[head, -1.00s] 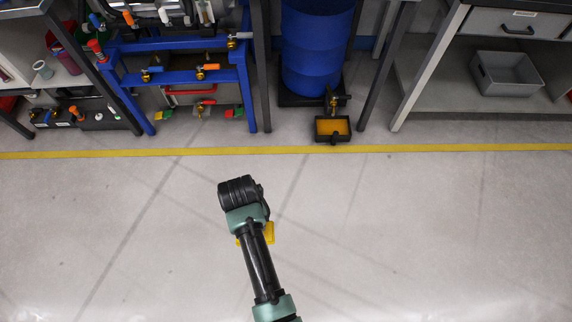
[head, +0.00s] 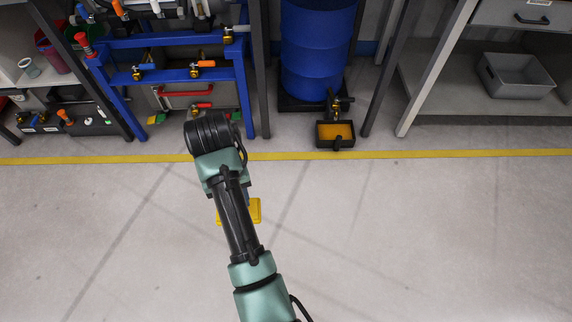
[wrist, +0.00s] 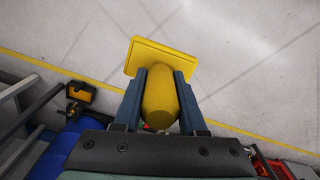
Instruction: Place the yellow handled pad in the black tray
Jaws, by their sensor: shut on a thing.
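The yellow handled pad (wrist: 163,58) is in my gripper (wrist: 160,92). The blue fingers are shut on its rounded yellow handle, and the flat plate lies beyond the fingertips. In the head view part of the pad (head: 254,211) shows beside my arm, held above the bare floor; the rest is hidden behind the arm. The small black tray (head: 326,145) stands on the floor below the blue drum's tap, ahead and to the right of the pad, and apart from it. Its inside looks orange-yellow; I cannot tell what that is. The tray's yellow inside also shows at left in the wrist view (wrist: 81,95).
The blue drum (head: 317,50) stands on a black base behind the tray, between dark table legs. A blue frame with valves (head: 180,75) is at left. A grey bin (head: 515,75) sits on a right-hand shelf. The floor before the yellow line (head: 430,155) is clear.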

